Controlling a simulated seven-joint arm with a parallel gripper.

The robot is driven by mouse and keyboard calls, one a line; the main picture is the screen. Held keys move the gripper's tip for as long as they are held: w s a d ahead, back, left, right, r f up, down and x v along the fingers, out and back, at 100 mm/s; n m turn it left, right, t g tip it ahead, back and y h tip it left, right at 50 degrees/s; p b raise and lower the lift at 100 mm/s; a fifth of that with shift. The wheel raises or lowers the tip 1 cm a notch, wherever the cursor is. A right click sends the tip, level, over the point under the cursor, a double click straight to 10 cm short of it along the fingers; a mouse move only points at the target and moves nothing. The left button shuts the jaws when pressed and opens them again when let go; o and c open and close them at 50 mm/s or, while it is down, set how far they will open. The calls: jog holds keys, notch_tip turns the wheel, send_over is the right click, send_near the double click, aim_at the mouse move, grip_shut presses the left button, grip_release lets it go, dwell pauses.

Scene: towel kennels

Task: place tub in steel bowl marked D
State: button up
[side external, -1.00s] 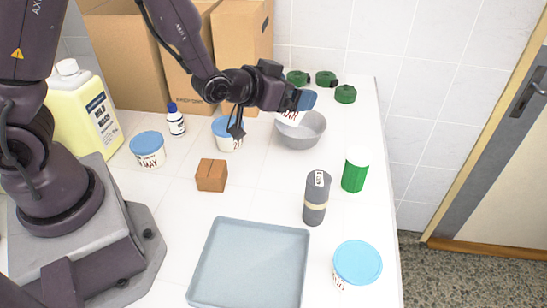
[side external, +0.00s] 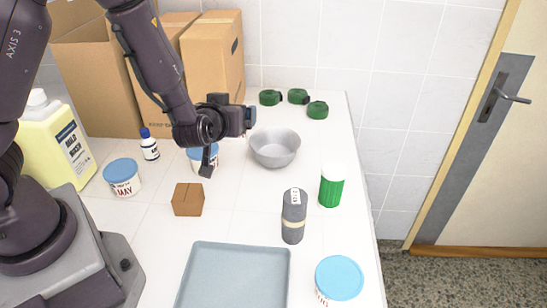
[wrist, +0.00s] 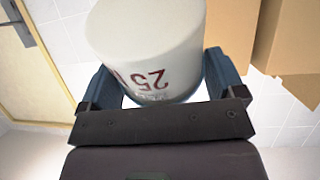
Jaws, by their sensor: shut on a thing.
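A grey canister (side external: 293,216) and a green shaker with a white lid (side external: 331,187) stand in front of the bowl. Several green round items (side external: 298,96) lie behind it. Cardboard boxes (side external: 212,55), a brown block (side external: 188,200) and a blue-grey tray (side external: 235,275) are nearby.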

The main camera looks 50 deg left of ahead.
jog(key=shift+a, duration=0.1)
jog(key=shift+w+a+f, duration=0.3)
jog(key=shift+w+f, duration=1.75)
jog(key=shift+w, duration=0.25)
jog(key=shift+w+a+f, duration=0.3)
jog(key=shift+w+f, duration=1.8)
jog(key=shift+w, duration=0.2)
jog(key=shift+w+a+f, duration=0.3)
jog(key=shift+w+f, duration=1.75)
jog(key=shift+w, duration=0.25)
jog(key=shift+f, duration=0.1)
jog(key=o, duration=0.9)
jog(key=shift+c, duration=0.2)
jog(key=shift+f, duration=0.1)
